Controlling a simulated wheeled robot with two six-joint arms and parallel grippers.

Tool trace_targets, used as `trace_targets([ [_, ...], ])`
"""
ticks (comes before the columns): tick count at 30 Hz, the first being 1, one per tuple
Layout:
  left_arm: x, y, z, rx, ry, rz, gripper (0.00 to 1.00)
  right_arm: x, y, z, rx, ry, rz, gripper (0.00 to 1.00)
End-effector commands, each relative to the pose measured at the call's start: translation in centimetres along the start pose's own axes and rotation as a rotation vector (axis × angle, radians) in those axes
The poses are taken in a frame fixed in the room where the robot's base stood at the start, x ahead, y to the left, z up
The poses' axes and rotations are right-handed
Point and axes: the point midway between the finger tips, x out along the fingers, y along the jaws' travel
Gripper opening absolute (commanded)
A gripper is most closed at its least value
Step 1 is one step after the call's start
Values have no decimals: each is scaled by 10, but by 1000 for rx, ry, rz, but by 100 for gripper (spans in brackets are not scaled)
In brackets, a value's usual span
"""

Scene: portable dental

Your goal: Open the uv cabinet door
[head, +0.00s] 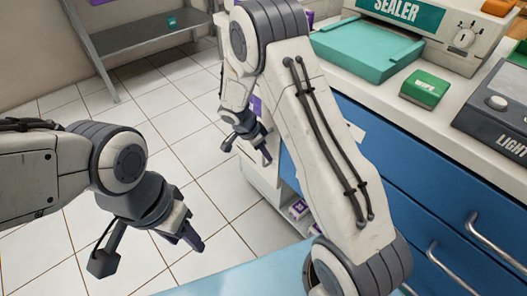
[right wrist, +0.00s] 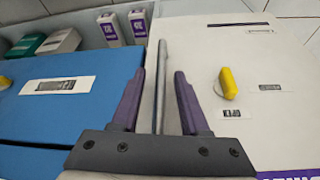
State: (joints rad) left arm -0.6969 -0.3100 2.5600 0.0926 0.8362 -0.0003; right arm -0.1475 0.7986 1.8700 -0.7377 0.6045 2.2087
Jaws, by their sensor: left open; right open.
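In the right wrist view, a white cabinet front (right wrist: 270,90) with a yellow knob (right wrist: 228,83) fills the right side; it looks like the uv cabinet, though its purple lettering at the bottom is cut off. A long grey bar handle (right wrist: 160,85) runs along its left edge. My right gripper (right wrist: 159,72) is open, with one purple finger on each side of the bar; I cannot tell whether either touches it. In the head view my right gripper (head: 247,148) hangs low beside the counter. My left gripper (head: 183,230) is open and empty above the tiled floor.
In the right wrist view, a blue unit (right wrist: 70,100) stands to the left, with purple-and-white boxes (right wrist: 123,28) behind. In the head view, blue drawers (head: 440,205), a sealer (head: 430,30) and a green box (head: 425,88) are right; a grey shelf (head: 145,35) is back left.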

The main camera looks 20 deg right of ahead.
Motion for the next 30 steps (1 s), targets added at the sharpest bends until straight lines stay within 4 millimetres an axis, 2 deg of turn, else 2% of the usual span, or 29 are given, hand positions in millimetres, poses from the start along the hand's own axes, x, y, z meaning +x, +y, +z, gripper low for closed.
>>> trace_targets([
  [1,0,0,0,0,0,0,50,0,0,0,0,0,0,45],
  [4,0,0,0,0,0,0,50,0,0,0,0,0,0,6],
  [5,0,0,0,0,0,0,50,0,0,0,0,0,0,0],
  [30,0,0,0,0,0,0,50,0,1,0,-1,1,3,0],
])
